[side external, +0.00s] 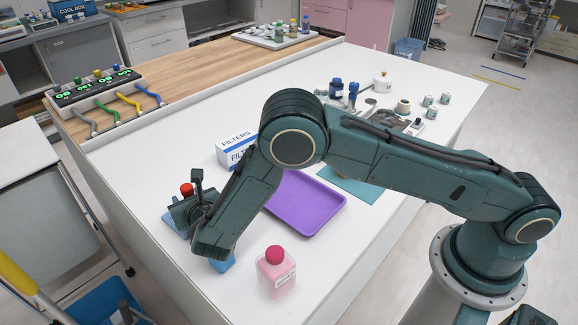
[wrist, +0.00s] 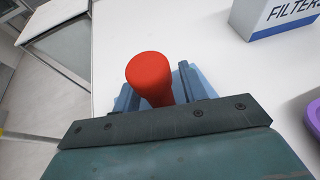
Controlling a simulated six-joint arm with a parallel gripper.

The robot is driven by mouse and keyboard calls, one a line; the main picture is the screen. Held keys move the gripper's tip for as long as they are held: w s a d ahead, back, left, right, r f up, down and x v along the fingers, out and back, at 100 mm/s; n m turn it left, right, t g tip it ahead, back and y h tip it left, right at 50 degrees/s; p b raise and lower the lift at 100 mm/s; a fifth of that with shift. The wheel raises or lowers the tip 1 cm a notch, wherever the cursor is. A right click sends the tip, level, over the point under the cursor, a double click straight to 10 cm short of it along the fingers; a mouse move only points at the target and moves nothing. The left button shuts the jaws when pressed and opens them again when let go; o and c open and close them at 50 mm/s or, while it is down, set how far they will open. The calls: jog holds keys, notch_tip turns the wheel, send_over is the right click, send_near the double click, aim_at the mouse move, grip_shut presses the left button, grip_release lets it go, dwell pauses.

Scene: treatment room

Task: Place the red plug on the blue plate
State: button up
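The red plug (side external: 187,189) has a rounded top and stands up beside my gripper in the side view. In the wrist view the plug (wrist: 149,72) rises just beyond the dark gripper edge, its lower end hidden. My gripper (side external: 191,207) is low at the near left part of the table. One dark finger (wrist: 185,82) shows right of the plug with a narrow gap at its top; I cannot tell whether the fingers touch it. Blue surface, seemingly the blue plate (side external: 174,222), shows under the gripper, and in the wrist view (wrist: 203,82). Most of it is hidden.
A white and blue FILTERS box (side external: 232,152) stands behind my gripper. A purple tray (side external: 306,203) lies to its right. A pink bottle (side external: 276,272) stands near the front. Another blue patch (side external: 222,264) shows below my arm. Bottles and jars stand farther back.

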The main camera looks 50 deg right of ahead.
aim_at(188, 188)
jog(key=shift+r, duration=0.2)
jog(key=v, duration=0.5)
jog(key=shift+s+r, duration=0.1)
jog(key=shift+r, duration=0.05)
notch_tip(188, 188, up, 4)
jog(key=shift+r, duration=1.25)
